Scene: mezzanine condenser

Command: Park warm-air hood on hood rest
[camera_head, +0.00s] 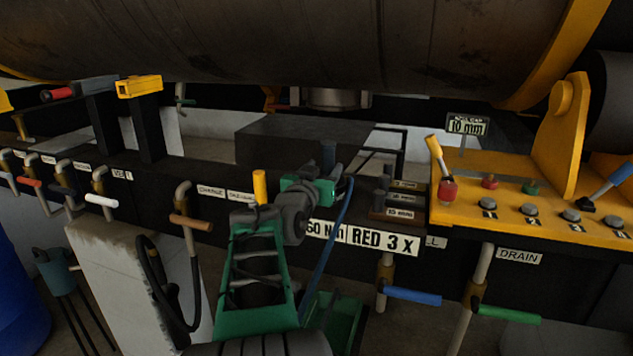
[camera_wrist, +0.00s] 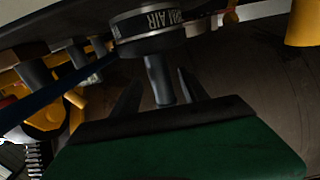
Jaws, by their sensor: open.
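A dark grey round head lettered "AIR", which looks like the warm-air hood (camera_wrist: 148,28), shows in the wrist view with a grey stem (camera_wrist: 160,82) pointing towards me. My gripper (camera_wrist: 158,98) is open, with one dark finger on each side of the stem in the picture. I cannot tell whether the fingers touch it. In the head view my gripper (camera_head: 328,157) points up below the tank, under a grey round piece (camera_head: 336,99) that may be the same hood. No hood rest is clearly labelled. A yellow-topped black post (camera_head: 140,88) stands at the left.
The large rusty tank (camera_head: 300,40) hangs low above my arm. A black rail with several coloured handles, such as a blue handle (camera_head: 412,296), runs across the front. A yellow control panel (camera_head: 530,215) stands at the right. A dark box (camera_head: 290,140) sits behind my gripper.

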